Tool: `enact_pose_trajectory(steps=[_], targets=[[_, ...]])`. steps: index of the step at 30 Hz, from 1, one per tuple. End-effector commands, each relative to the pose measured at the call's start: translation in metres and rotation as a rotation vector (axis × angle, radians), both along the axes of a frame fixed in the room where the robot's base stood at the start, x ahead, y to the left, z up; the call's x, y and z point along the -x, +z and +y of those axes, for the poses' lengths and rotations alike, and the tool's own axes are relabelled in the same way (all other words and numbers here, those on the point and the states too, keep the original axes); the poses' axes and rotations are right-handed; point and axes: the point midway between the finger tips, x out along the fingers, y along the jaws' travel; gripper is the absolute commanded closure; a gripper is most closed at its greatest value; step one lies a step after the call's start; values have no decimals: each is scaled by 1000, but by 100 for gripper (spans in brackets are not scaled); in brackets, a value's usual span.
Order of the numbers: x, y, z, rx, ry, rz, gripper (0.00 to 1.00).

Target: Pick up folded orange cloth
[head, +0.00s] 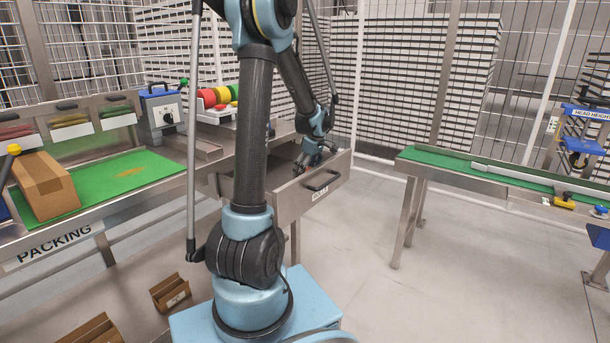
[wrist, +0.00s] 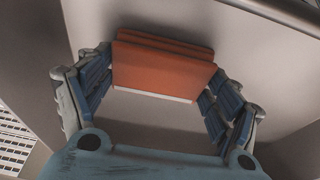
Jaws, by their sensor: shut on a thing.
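The folded orange cloth (wrist: 160,70) shows in the wrist view between the two blue-padded fingers of my gripper (wrist: 165,78). It is a flat, layered block with a pale strip along its near edge. The fingertips press against its left and right sides, so my gripper is shut on it. In the head view my gripper (head: 305,163) reaches down into the open metal drawer (head: 316,194) under the bench. The cloth cannot be seen in the head view; the drawer front and my gripper hide it.
The drawer walls stand close around my gripper. A packing bench with a green mat (head: 125,176) and a cardboard box (head: 45,187) is at left. A green-topped table (head: 450,160) stands at right. Open floor lies between.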

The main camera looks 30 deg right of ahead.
Motion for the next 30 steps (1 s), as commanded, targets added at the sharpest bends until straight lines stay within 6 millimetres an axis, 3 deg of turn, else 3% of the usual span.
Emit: enact_pose_trajectory(steps=[5, 19, 30], targets=[[0, 13, 0, 0, 0, 0, 37], [0, 86, 0, 0, 0, 0, 37], [0, 100, 0, 0, 0, 0, 37]])
